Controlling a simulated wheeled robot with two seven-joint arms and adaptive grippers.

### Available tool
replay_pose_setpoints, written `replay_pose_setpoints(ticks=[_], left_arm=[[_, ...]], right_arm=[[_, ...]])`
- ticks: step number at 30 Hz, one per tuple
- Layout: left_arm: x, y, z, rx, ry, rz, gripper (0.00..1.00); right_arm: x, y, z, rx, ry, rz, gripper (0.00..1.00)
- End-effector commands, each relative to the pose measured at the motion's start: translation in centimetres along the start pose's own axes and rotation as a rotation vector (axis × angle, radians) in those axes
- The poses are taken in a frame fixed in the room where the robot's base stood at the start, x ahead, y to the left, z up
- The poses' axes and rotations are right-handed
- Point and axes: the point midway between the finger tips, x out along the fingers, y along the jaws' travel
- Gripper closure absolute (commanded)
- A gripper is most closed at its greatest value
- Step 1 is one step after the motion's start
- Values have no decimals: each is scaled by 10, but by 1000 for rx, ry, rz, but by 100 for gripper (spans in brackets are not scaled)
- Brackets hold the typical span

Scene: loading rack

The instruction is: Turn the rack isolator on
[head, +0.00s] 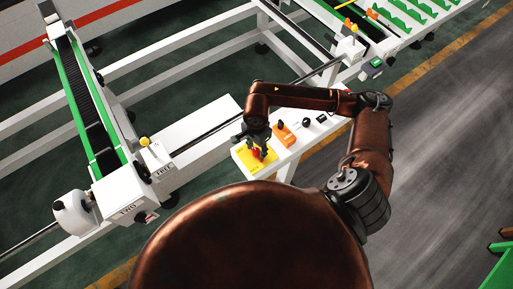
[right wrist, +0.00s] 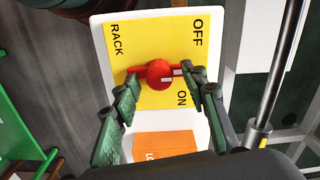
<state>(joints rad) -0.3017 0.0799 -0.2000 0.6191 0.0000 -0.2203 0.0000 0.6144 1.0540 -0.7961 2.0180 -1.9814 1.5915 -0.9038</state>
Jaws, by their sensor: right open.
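The rack isolator is a red rotary knob (right wrist: 160,73) on a yellow plate (right wrist: 120,60) lettered RACK, OFF and ON. The knob's bar lies crosswise in the right wrist view, with white marks on its right part. That end lies between the words OFF and ON; I cannot tell which setting it is at. My right gripper (right wrist: 160,90) is open, one finger on each side of the knob. In the head view the right gripper (head: 256,147) is over the yellow plate (head: 245,158) and partly hides the red knob (head: 258,154). My left gripper is out of view.
The white control panel (head: 312,134) also carries an orange plate (head: 284,136) with a dark knob, and a black knob (head: 306,122). The orange plate (right wrist: 165,143) shows below the isolator in the wrist view. White rack frames with green-edged conveyors (head: 85,100) stand behind.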

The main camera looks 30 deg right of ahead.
Motion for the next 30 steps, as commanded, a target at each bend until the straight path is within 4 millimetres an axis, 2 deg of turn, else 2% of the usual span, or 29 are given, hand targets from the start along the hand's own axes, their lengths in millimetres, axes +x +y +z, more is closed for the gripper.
replay_pose_setpoints(ticks=[2,19,30], left_arm=[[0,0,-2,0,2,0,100],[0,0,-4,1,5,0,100],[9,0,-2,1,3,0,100]], right_arm=[[0,0,0,0,0,0,61],[-1,0,0,0,0,0,100],[1,0,0,58,0,-1,100]])
